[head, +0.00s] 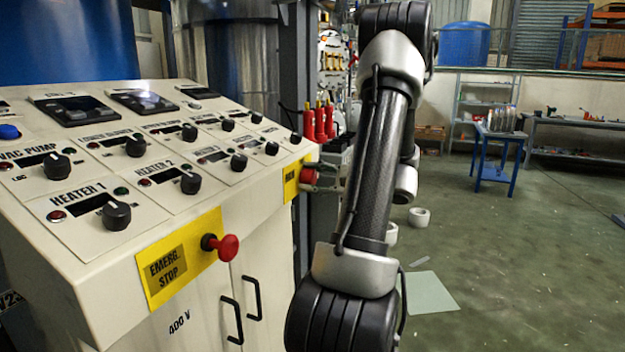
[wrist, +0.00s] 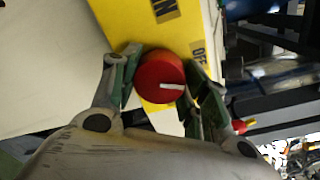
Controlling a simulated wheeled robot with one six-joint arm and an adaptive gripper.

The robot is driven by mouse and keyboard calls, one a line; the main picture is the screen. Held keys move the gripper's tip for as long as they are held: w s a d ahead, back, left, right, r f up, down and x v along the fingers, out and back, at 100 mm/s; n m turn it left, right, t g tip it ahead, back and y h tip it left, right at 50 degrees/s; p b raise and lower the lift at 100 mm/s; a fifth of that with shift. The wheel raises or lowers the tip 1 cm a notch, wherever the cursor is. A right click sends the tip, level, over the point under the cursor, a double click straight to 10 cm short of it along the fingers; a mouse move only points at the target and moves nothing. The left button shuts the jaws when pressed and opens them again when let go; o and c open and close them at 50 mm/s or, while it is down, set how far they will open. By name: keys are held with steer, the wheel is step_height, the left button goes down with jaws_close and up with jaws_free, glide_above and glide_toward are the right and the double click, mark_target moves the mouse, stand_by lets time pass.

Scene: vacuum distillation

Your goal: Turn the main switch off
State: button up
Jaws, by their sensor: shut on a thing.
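The main switch is a red round knob (wrist: 158,72) with a white line mark, on a yellow plate (wrist: 202,22) in the wrist view. The plate has one label ending in "N" at the top and one starting "OF" at the right. The white mark lies nearly level in the picture. My gripper (wrist: 163,76) has one finger on each side of the knob and is shut on it. In the head view the red knob (head: 308,176) shows at the right end of the console by its yellow plate (head: 291,179), with my gripper (head: 320,173) at it, partly behind my arm.
The console (head: 110,262) carries several black knobs. A red emergency stop button (head: 227,247) sticks out from its front on a yellow plate, nearer the camera. Cabinet handles (head: 251,297) stand out below. Red fittings (head: 319,122) rise behind the switch. Open floor lies to the right.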

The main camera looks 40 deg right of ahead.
steer(key=n, duration=0.4)
steer(key=shift+h, duration=0.3)
steer(key=shift+n, duration=0.4)
steer(key=o, duration=1)
steer(key=v, duration=1.2)
steer(key=shift+f, duration=0.1)
